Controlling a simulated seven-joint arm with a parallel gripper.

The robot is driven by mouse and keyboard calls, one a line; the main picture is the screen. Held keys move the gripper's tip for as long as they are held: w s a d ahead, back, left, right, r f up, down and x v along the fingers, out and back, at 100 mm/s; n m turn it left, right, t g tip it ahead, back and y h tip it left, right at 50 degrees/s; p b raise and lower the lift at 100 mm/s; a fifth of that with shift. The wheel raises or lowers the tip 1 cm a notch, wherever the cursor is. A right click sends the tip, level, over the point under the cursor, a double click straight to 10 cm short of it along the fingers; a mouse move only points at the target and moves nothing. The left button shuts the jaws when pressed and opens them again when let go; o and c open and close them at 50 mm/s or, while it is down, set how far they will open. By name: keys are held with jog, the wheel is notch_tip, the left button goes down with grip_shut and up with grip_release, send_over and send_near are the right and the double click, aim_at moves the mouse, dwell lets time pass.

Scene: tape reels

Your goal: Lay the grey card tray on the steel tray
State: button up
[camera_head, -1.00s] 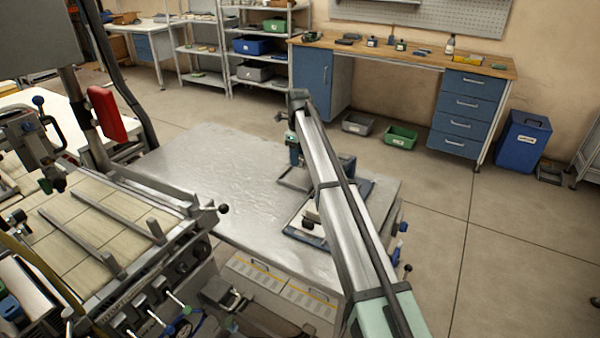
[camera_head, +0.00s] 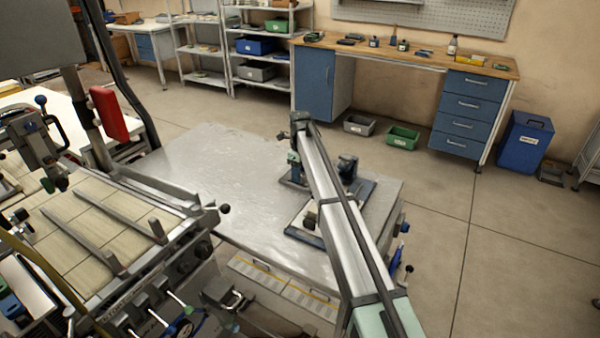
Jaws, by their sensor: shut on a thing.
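My arm reaches from the lower right up to a raised elbow, and its end drops behind it over the steel-topped table (camera_head: 225,185). My gripper (camera_head: 294,168) is small, dark and partly hidden behind the arm. It is shut on a flat grey piece just below it, which looks like the grey card tray (camera_head: 288,181). I cannot tell whether this piece touches the surface under it. A blue-rimmed flat base (camera_head: 303,237) with a pale inside lies nearer, partly behind the arm. I cannot surely tell the steel tray apart.
A dark upright fitting (camera_head: 347,168) stands just right of the arm. At left is a machine with a tiled bed (camera_head: 85,235) and rails. The left part of the steel tabletop is bare. A workbench (camera_head: 415,55) and a blue bin (camera_head: 523,140) stand at the back.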

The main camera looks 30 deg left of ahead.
jog(key=o, duration=0.9)
notch_tip(320, 180, up, 12)
jog(key=shift+r, duration=0.15)
dwell(0.3)
